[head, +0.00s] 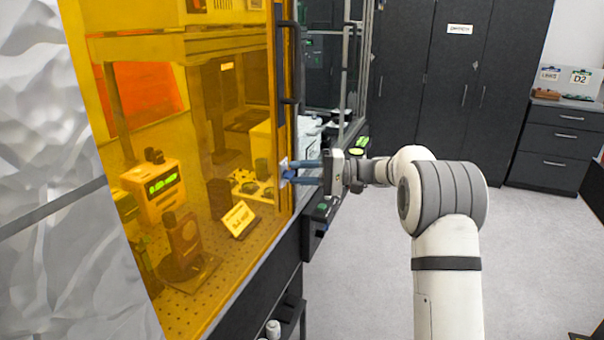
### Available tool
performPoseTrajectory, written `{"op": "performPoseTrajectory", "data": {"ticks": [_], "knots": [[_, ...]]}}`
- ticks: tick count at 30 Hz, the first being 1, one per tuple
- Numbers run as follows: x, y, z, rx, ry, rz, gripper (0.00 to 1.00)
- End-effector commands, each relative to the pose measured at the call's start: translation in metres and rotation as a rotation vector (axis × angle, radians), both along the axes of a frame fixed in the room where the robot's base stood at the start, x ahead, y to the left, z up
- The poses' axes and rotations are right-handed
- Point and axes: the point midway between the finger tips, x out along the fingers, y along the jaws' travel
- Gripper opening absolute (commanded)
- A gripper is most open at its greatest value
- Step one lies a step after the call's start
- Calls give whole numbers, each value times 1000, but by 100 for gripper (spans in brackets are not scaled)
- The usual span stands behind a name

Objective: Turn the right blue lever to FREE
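The right blue lever (286,175) is a small blue piece on a pale plate at the edge of the amber door, left of my fingertips. Its setting and any FREE label are too small to read. My gripper (297,172) points left at it, with its two bluish fingers apart, one above the other, and a gap showing between them. The fingertips are at the lever or just short of it; I cannot tell whether they touch it. No second blue lever can be made out.
The amber enclosure (215,130) fills the left, with instruments inside. Black vertical handles (289,62) rise above my gripper. A dark ledge with green-lit parts (322,210) lies just below it.

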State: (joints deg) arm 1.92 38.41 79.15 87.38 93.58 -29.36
Motion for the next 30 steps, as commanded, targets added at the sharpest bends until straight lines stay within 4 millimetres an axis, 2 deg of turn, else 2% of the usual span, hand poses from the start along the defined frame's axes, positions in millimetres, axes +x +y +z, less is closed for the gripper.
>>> {"op": "performPoseTrajectory", "data": {"ticks": [5,12,16,21,30], "knots": [[1,-12,-1,0,0,-1,30],[2,-54,-1,0,0,-3,30],[3,-70,0,-1,0,-2,30],[3,-78,0,0,0,0,30],[3,-78,1,0,0,0,30]]}}
